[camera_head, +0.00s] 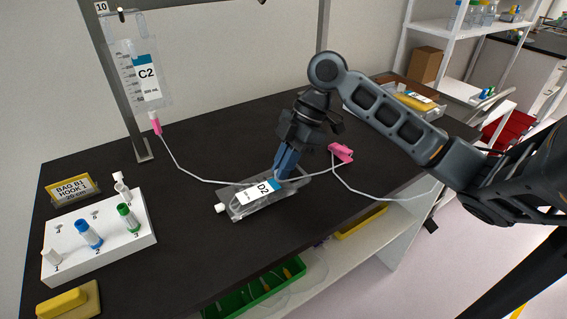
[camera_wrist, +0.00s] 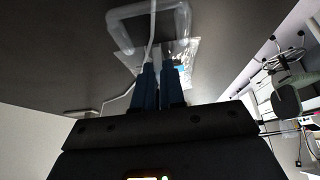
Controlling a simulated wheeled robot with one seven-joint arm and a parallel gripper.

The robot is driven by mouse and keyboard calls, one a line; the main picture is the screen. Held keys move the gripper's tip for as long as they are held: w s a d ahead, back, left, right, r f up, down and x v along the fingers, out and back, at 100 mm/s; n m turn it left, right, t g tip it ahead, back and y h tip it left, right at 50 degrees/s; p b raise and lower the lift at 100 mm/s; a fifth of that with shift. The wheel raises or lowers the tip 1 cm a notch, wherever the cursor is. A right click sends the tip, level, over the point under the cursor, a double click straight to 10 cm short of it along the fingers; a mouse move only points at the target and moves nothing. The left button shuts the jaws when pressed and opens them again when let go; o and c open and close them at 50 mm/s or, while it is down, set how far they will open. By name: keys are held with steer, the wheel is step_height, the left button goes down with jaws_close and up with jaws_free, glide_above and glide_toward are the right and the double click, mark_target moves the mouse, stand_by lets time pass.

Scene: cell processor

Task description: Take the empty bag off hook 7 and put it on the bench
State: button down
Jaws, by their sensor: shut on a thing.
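A flat clear bag (camera_head: 243,205) labelled D2 lies along the black bench top (camera_head: 215,142) or just above it; I cannot tell if it touches fully. My gripper (camera_head: 279,178) points down and is shut on the bag's right end. The wrist view shows my blue fingers (camera_wrist: 159,88) closed together, with part of the clear bag (camera_wrist: 190,58) beyond them. Hook 7 is not visible in these views.
A bag labelled C2 (camera_head: 147,85) hangs on the stand (camera_head: 121,75) marked 10, its tube running across the bench. A pink clamp (camera_head: 341,153) lies right of my gripper. A white rack (camera_head: 98,240) with coloured caps stands left. Bare bench lies behind the bag.

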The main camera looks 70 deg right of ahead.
steer(key=c, duration=1.1)
jaws_free()
steer(key=shift+c, duration=0.2)
steer(key=shift+r, duration=0.1)
steer(key=v, duration=0.7)
steer(key=shift+r+b, duration=0.3)
steer(key=shift+b, duration=0.05)
steer(key=shift+s+d, duration=0.15)
